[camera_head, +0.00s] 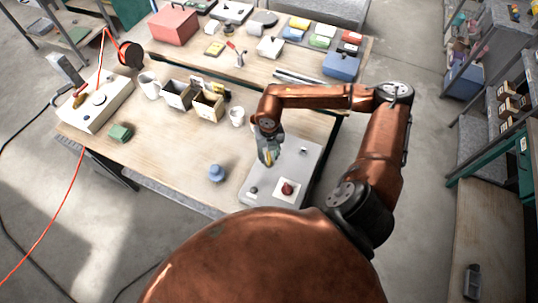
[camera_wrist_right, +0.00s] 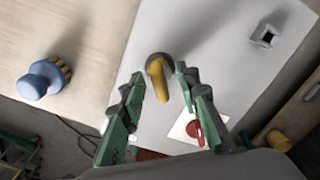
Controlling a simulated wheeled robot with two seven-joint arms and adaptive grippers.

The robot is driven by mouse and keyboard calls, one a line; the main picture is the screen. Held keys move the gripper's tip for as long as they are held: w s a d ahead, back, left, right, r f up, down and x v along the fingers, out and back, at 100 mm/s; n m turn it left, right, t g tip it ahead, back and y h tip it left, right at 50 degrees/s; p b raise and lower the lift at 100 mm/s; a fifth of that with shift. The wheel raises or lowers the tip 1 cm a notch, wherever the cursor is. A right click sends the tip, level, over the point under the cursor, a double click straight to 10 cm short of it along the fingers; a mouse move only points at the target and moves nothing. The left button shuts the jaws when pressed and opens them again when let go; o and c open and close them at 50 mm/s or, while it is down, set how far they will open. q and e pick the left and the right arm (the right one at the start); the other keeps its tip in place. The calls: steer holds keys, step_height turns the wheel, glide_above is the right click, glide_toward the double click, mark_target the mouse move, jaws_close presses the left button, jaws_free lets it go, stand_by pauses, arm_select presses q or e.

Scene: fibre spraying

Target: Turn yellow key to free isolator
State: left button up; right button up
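The yellow key (camera_wrist_right: 160,88) has a dark round base and stands on a pale grey panel box (camera_head: 306,165). In the head view it is mostly hidden by my right gripper (camera_head: 268,158), which is over the panel. In the right wrist view my right gripper (camera_wrist_right: 161,84) has its two green fingers spread, one on each side of the key, with a gap showing at both sides. I cannot tell how far above the key the fingertips are. My left gripper is not in view.
A blue knobbed object (camera_head: 216,173) stands on the table left of the panel. A white cup (camera_head: 237,117) and bins (camera_head: 207,106) stand behind.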

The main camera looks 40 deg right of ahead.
mark_target(269, 154)
step_height(269, 154, up, 12)
stand_by(0.6)
steer(key=shift+r, duration=0.1)
